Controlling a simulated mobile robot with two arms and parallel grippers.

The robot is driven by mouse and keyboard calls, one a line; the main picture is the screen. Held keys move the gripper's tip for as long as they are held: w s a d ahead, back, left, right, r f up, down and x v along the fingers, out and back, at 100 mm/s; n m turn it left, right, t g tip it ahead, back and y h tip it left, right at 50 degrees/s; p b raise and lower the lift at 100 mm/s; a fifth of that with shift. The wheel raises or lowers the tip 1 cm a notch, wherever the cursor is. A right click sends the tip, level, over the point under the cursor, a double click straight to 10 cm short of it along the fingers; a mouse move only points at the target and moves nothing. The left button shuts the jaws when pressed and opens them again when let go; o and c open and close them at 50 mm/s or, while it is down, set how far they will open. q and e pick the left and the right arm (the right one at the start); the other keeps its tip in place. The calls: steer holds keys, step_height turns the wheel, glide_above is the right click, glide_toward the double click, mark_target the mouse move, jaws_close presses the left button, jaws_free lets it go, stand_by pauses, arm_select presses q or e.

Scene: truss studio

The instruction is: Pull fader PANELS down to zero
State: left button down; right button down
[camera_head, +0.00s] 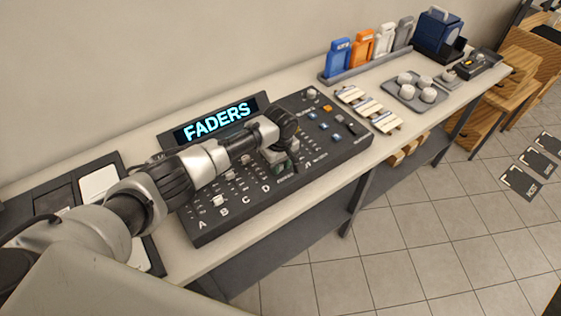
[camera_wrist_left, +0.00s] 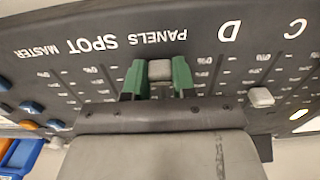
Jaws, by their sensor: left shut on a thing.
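The dark fader console (camera_head: 240,205) lies on the long table, with its labels along the front edge. In the left wrist view the PANELS fader's grey-white cap (camera_wrist_left: 160,70) sits between the green fingertips of my left gripper (camera_wrist_left: 160,80). The gripper is shut on the cap's two sides. The cap is close to the PANELS label and about level with the 0% marks of the neighbouring slots. In the head view my left gripper (camera_head: 282,168) is at the console's front part, and my arm hides the cap and part of the fader rows. My right gripper is not in view.
Another pale fader cap (camera_wrist_left: 260,97) stands to the right in the wrist view. The lit FADERS display (camera_head: 217,122) is behind the console. Wooden-looking strips (camera_head: 368,108), a grey tray (camera_head: 415,92) with white pieces and coloured holders (camera_head: 362,48) stand farther right.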

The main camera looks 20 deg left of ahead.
mark_target(281, 165)
arm_select(q)
steer(key=shift+s+d+f, duration=0.1)
steer(key=shift+s, duration=0.05)
steer(key=c, duration=1.3)
jaws_free()
steer(key=shift+o, duration=1)
steer(key=shift+d, duration=0.1)
steer(key=shift+o, duration=0.9)
steer(key=shift+r, duration=0.4)
step_height(281, 165, up, 9)
steer(key=shift+f+b, duration=0.1)
steer(key=shift+b, duration=0.7)
steer(key=shift+r, duration=0.7)
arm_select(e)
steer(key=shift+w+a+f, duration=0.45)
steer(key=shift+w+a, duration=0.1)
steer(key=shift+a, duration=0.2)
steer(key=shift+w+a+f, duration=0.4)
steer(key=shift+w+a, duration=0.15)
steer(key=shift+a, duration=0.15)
